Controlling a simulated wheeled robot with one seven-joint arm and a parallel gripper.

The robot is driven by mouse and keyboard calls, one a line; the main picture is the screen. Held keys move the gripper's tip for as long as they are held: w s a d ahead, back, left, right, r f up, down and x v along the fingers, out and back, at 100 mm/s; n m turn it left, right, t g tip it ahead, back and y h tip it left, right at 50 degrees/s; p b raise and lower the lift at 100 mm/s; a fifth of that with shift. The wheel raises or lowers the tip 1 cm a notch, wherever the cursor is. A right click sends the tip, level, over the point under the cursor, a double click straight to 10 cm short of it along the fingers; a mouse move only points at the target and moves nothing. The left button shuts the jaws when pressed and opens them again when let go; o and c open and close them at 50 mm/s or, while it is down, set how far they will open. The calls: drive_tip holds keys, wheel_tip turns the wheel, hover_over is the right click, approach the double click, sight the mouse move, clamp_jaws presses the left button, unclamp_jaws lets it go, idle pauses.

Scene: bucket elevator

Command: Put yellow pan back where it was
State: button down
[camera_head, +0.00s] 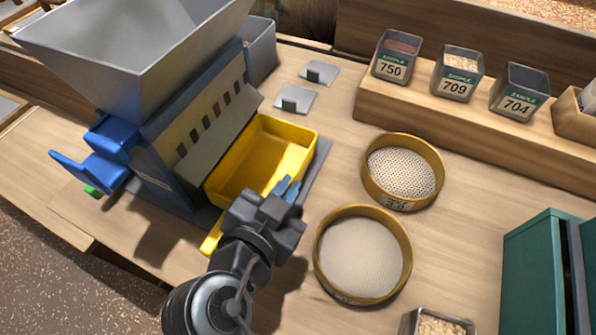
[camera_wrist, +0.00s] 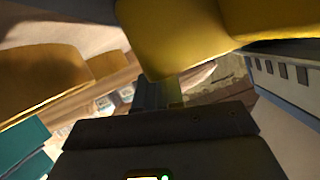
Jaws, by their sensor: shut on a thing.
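The yellow pan (camera_head: 248,165), a shallow empty tray, is in front of the slotted sloping face of the blue and grey hopper machine (camera_head: 200,125). Its left side is close to that face, and a grey base plate (camera_head: 318,160) shows beyond its right edge. My gripper (camera_head: 288,190) is at the pan's near right edge, shut on it. In the wrist view the pan (camera_wrist: 180,40) fills the top middle, and the machine's slotted face (camera_wrist: 285,80) is at the right. I cannot tell whether the pan rests on the plate or is slightly raised. The fingertips are partly hidden.
Two round sieves, one far (camera_head: 403,172) and one near (camera_head: 362,255), stand right of my gripper. Sample boxes (camera_head: 458,75) line a wooden ledge at the back right. A green box (camera_head: 535,270) is at the right. Small grey metal plates (camera_head: 296,99) lie behind the pan.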

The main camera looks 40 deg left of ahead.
drive_tip(key=shift+f, duration=0.15)
drive_tip(key=c, duration=1.2)
unclamp_jaws()
drive_tip(key=shift+c, duration=0.2)
drive_tip(key=shift+s+r, duration=0.15)
drive_tip(key=shift+r, duration=0.1)
drive_tip(key=v, duration=1.1)
drive_tip(key=shift+s+b, duration=0.3)
drive_tip(key=shift+s, duration=0.05)
drive_tip(key=shift+d, duration=0.1)
